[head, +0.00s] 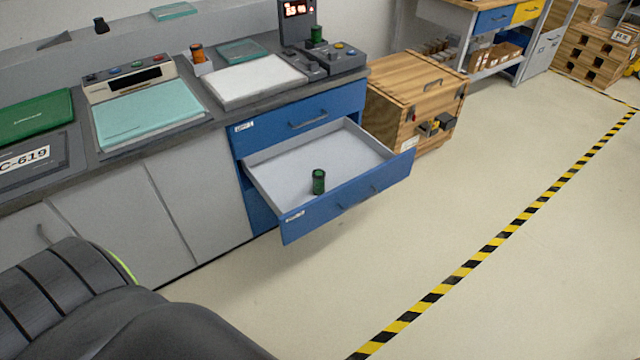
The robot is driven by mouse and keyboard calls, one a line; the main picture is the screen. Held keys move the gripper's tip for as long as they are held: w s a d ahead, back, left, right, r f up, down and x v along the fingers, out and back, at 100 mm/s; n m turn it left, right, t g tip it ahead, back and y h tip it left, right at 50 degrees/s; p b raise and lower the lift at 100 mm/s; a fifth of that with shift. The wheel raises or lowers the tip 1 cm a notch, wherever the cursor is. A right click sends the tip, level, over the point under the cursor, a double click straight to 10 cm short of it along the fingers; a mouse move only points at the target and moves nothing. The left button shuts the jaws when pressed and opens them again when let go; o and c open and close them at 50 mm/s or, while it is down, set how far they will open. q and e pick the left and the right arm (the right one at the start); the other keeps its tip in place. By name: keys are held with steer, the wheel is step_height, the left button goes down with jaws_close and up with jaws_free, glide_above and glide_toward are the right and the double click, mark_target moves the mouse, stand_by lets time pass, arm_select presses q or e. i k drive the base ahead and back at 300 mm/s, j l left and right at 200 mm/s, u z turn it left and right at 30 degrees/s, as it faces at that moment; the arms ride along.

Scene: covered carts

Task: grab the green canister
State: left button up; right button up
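A small dark green canister (318,182) stands upright in the open blue drawer (365,190), close to the drawer's front panel. The drawer has a pale grey inside and nothing else shows in it. Another green cylinder (316,35) stands on the counter at the back, by the grey device with a red display. Neither of my grippers shows in the head view. A dark rounded part at the lower left is probably mine.
The grey counter (190,135) holds an orange canister (197,52), a scale with a teal top (150,118) and a white-topped scale (255,80). A wooden crate (390,105) stands right of the drawer. The floor (480,190) in front is clear, with a striped line.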

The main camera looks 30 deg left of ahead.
mark_target(318, 175)
steer(key=u, duration=0.4)
steer(key=i+l+u, duration=0.1)
steer(key=u, duration=0.35)
steer(key=i+u, duration=0.1)
steer(key=u, duration=0.3)
